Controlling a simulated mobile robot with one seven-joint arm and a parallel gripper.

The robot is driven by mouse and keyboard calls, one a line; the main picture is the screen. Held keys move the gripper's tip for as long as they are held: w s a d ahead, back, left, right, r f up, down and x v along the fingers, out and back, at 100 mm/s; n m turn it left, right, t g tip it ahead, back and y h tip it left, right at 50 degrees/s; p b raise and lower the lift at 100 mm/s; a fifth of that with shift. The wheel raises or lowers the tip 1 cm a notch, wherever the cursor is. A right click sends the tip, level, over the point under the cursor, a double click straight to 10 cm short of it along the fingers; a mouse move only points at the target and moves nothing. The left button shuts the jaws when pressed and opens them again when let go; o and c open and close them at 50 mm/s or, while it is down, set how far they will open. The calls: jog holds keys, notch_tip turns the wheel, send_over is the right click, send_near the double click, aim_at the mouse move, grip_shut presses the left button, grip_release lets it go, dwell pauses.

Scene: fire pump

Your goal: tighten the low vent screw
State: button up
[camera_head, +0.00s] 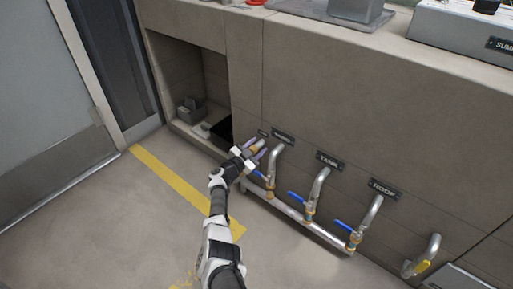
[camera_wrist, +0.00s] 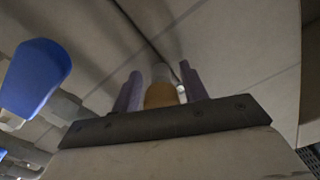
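My gripper (camera_head: 255,149) is at the leftmost pipe outlet low on the wall, under a small label plate. In the wrist view its two purple-grey fingers (camera_wrist: 161,84) stand apart on either side of a brass fitting (camera_wrist: 160,95) at a pale pipe (camera_wrist: 161,71). Narrow gaps seem to show between the fitting and the fingers. A small pale round end (camera_wrist: 181,89) shows beside the brass, near the right finger; it may be the vent screw, but I cannot tell for sure. In the head view, my gripper mostly hides the fitting.
Blue-handled valves (camera_head: 296,198) sit on pipes to the right, joined by a low horizontal pipe (camera_head: 312,224). A blue handle (camera_wrist: 36,78) is close on the left in the wrist view. An open recess (camera_head: 190,75) is left; the floor is clear.

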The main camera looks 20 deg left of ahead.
jog(key=shift+o, duration=0.5)
jog(key=shift+s+a+r, duration=0.1)
jog(key=shift+s, duration=0.05)
jog(key=p+v, duration=0.9)
jog(key=v, duration=0.4)
jog(key=shift+s+p, duration=0.25)
jog(key=shift+p, duration=0.05)
